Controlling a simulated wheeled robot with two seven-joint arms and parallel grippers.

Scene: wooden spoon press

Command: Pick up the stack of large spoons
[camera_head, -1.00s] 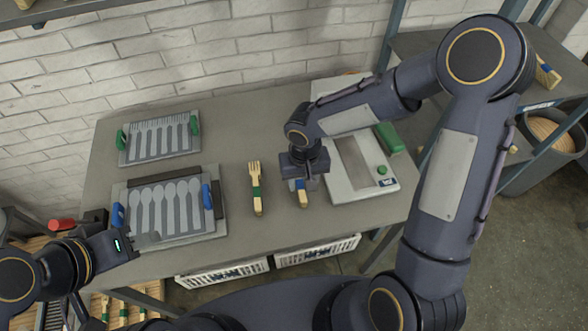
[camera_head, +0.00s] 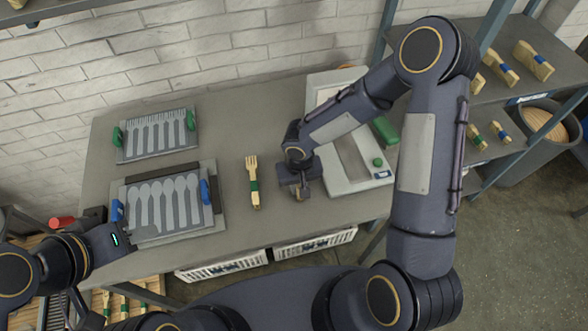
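The stack of large spoons is mostly hidden under my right gripper (camera_head: 301,192); only a small bit of pale wood shows below the fingers. My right gripper points down over the table at that spot. I cannot tell whether its fingers are closed on the stack. A stack of wooden forks with a green band (camera_head: 254,183) lies just to its left, apart from it. My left gripper (camera_head: 148,235) is low at the left, by the front edge of the spoon press plate (camera_head: 162,205); its fingers are too small to judge.
A fork press plate with green handles (camera_head: 157,135) lies behind the spoon plate. A white machine with a green button (camera_head: 347,170) stands right of my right gripper. White baskets (camera_head: 316,243) hang under the table's front edge. The table (camera_head: 225,150) is clear between plates and forks.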

